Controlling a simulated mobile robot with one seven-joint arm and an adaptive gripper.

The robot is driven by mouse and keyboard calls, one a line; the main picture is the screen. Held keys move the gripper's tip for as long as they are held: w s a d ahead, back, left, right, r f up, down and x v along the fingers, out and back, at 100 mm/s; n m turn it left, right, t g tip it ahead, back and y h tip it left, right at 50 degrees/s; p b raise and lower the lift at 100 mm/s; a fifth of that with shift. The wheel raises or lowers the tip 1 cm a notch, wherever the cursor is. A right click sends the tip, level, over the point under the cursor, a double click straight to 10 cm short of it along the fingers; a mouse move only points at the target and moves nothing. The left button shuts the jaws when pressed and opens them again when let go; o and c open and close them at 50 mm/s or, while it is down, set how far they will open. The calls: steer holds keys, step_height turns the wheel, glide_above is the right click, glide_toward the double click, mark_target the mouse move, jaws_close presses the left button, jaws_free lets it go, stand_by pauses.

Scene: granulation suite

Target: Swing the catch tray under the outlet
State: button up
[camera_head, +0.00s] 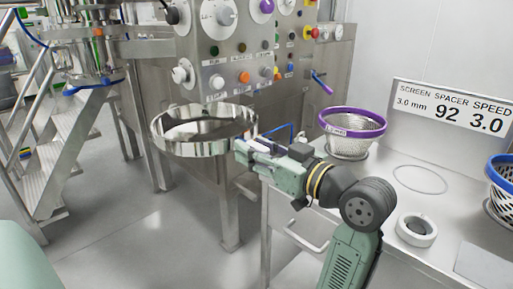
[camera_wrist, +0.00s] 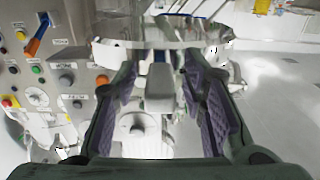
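The catch tray (camera_head: 203,146) is a shiny round metal pan in front of the control panel, in the middle left of the head view. Its curved polished wall (camera_wrist: 165,28) crosses the top of the wrist view. My gripper (camera_head: 243,148) is at the tray's right edge. In the wrist view my gripper (camera_wrist: 158,75) has its two purple-padded fingers apart. A grey handle-like part (camera_wrist: 160,85) shows between them, with gaps visible on both sides. Whether a finger touches it, I cannot tell. I cannot pick out the outlet with certainty.
The control panel (camera_head: 238,50) with knobs and buttons stands behind the tray. Metal steps (camera_head: 62,145) are at left. The bench at right holds a purple-rimmed basket (camera_head: 350,140), a blue-rimmed basket (camera_head: 502,185), a thin ring (camera_head: 420,179) and a thick white ring (camera_head: 416,230). The floor at lower left is open.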

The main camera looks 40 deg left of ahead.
steer(key=shift+c, duration=0.3)
jaws_close()
stand_by(0.5)
